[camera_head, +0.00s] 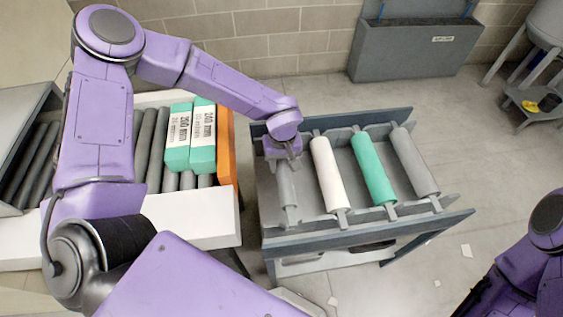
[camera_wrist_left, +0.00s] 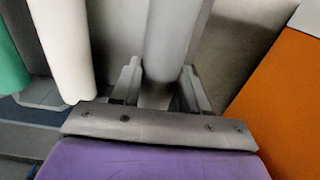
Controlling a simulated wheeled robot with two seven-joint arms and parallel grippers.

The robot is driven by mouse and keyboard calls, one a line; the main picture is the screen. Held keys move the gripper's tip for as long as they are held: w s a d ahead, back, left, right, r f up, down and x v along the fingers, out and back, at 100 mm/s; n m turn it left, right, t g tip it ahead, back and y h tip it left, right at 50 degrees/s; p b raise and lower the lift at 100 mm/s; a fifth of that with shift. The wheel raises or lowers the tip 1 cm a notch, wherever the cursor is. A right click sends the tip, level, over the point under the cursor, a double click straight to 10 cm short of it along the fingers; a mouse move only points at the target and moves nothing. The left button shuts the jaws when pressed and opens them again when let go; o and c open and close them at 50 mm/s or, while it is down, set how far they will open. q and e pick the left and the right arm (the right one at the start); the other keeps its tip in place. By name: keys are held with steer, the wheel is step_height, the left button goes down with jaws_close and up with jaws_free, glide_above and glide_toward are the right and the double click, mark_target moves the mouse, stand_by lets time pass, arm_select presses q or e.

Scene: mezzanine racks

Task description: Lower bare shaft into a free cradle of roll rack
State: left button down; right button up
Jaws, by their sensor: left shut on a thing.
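My left gripper (camera_head: 284,160) is shut on a grey bare shaft (camera_head: 287,188) at the left end of the roll rack (camera_head: 365,236). The shaft lies roughly parallel to the rolls, its near end over the front rail; I cannot tell whether it rests in the cradle. In the left wrist view the shaft (camera_wrist_left: 172,40) runs between the two fingers (camera_wrist_left: 161,88). The rack also holds a white roll (camera_head: 328,172), a green roll (camera_head: 373,168) and a grey roll (camera_head: 414,160). The gripper hides the shaft's far end. My right gripper is out of view.
A roller conveyor (camera_head: 222,215) with an orange end plate (camera_head: 226,146) and green-and-white boxes (camera_head: 203,135) stands close left of the rack. A grey wall bin (camera_head: 415,50) is behind. The floor right of the rack is mostly open, with small scraps.

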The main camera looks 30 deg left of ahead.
arm_select(q)
step_height(320, 180, down, 2)
steer(key=shift+f+b, duration=0.15)
steer(key=shift+b, duration=0.75)
steer(key=shift+f, duration=0.3)
steer(key=shift+f+b, duration=0.9)
steer(key=shift+f, duration=1.05)
steer(key=shift+f, duration=0.5)
steer(key=shift+c, duration=2.4)
jaws_free()
steer(key=shift+s, duration=0.1)
step_height(320, 180, up, 10)
steer(key=shift+r, duration=0.25)
